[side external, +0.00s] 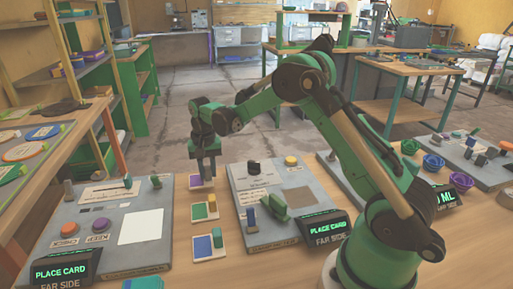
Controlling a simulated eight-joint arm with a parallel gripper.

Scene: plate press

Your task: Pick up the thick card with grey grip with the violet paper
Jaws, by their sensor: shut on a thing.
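My green and dark grey gripper (204,170) points down between the two grey press plates, shut on the grip of a small pale card with a violet patch (197,182). The grip itself is hidden by the jaws, so its colour cannot be seen. Whether the card touches the table or hangs just above it is hard to tell at this size. A card with green and yellow patches (206,212) lies nearer the camera. A card with blue and green patches (209,246) lies nearest.
A left press plate (90,255) with a blank white square (141,227) and a middle plate (290,229) flank the card row. Each has a dark "PLACE CARD" display, left (67,268) and middle (327,229).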

